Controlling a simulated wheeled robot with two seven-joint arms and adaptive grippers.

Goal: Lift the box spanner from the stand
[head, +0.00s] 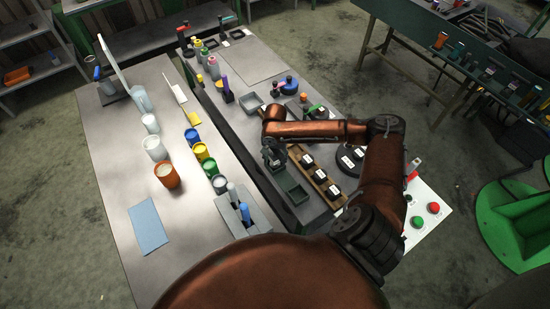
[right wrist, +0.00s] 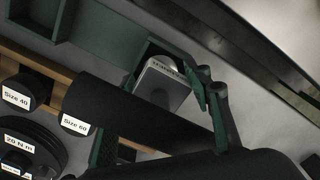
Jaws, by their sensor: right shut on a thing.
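My right gripper (head: 273,155) points down at the front end of the tool row on the right-hand table. In the right wrist view, a grey metal block with small lettering, which looks like the box spanner (right wrist: 163,88), sits at the dark green stand (right wrist: 118,35). The right gripper's grey finger links (right wrist: 215,100) are beside this block, and the gripper is shut on it. A thick black bar crosses in front of the block's lower part. The contact and the block's lower end are hidden. My left gripper is not in view.
A green tray (head: 292,188) lies beside the right gripper. A wooden rack (head: 318,178) holds black sockets labelled by size. Black weight discs (head: 351,160) stand right of it. Several coloured jars (head: 202,153) and a grey holder (head: 250,213) stand on the left-hand table (head: 120,200).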

